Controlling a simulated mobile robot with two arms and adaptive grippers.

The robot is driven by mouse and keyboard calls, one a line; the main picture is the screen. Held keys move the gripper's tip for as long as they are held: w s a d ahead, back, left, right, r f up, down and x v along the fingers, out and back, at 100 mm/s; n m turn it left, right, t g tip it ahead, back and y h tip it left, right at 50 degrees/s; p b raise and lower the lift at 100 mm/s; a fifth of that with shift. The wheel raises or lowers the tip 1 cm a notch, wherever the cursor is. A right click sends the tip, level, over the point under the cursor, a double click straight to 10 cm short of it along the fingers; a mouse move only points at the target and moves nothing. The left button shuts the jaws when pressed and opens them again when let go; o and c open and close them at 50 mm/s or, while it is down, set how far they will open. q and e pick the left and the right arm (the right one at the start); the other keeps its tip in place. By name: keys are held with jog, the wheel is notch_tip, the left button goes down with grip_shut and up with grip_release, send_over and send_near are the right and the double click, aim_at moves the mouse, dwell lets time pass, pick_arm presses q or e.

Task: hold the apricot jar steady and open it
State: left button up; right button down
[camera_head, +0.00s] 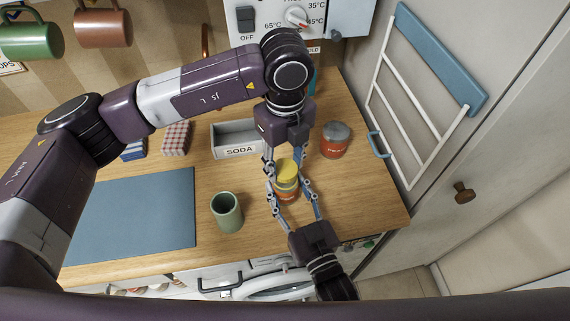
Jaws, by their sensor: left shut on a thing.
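The apricot jar (287,193), an orange-red jar with a yellow lid (287,167), stands upright on the wooden counter between my two grippers. Its label is not readable. My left gripper (286,172) reaches down from the back and is shut on the jar. Whether its tips press on the lid or the body is hard to see. My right gripper (293,189) comes from the front edge, with its fingers spread on either side of the jar. A gap shows at the right finger, so it looks open. The fingers partly cover the jar's sides.
A red jar with a grey lid (334,140) stands close on the right. A green cup (227,212) stands left of the jar. A SODA box (237,139) is behind, and a blue board (135,215) lies at left. The counter ends at the right and front.

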aim_at(285, 168)
pick_arm(q)
jog(key=shift+r, duration=0.2)
jog(key=shift+r, duration=2)
pick_arm(e)
jog(key=c, duration=0.9)
grip_release()
